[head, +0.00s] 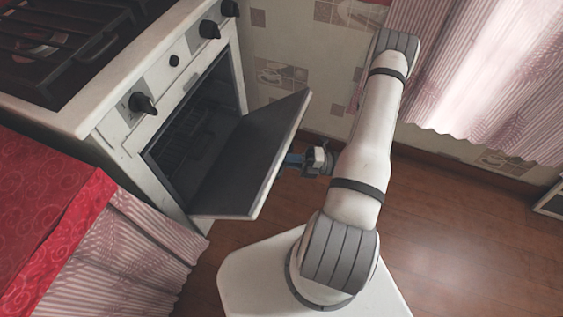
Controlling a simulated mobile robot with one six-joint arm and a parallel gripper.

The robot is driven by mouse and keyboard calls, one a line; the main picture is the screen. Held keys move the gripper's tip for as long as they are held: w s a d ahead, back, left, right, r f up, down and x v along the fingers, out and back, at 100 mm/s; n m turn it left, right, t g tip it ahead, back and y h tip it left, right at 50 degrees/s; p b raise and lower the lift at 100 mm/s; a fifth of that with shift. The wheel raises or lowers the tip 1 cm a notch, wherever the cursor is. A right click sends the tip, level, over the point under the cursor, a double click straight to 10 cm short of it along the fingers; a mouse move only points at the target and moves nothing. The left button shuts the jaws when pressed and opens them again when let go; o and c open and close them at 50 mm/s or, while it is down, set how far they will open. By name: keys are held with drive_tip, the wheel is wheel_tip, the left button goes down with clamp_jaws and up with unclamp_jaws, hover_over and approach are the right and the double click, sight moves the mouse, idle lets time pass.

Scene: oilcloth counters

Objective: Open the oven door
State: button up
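The oven door (248,157) stands partly open, tilted down and out from the front of the white oven (125,130). Its dark inner face and light rim show, and the dark oven cavity (180,140) is visible behind it. My gripper (291,160) is at the outer side of the door, close to its outer edge, around the middle of its width. Bluish parts of the gripper show there. The fingertips and any door handle are hidden behind the door, so I cannot tell whether the gripper is open or holds the handle.
Black knobs (143,103) line the oven front, and a hob with dark grates (55,45) is on top. A red-covered counter (45,215) with a striped curtain (115,255) stands left of the oven. Bare wooden floor (460,235) lies to the right. A tiled wall is behind.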

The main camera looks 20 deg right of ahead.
drive_tip(key=o, duration=0.3)
drive_tip(key=shift+s+a, duration=0.1)
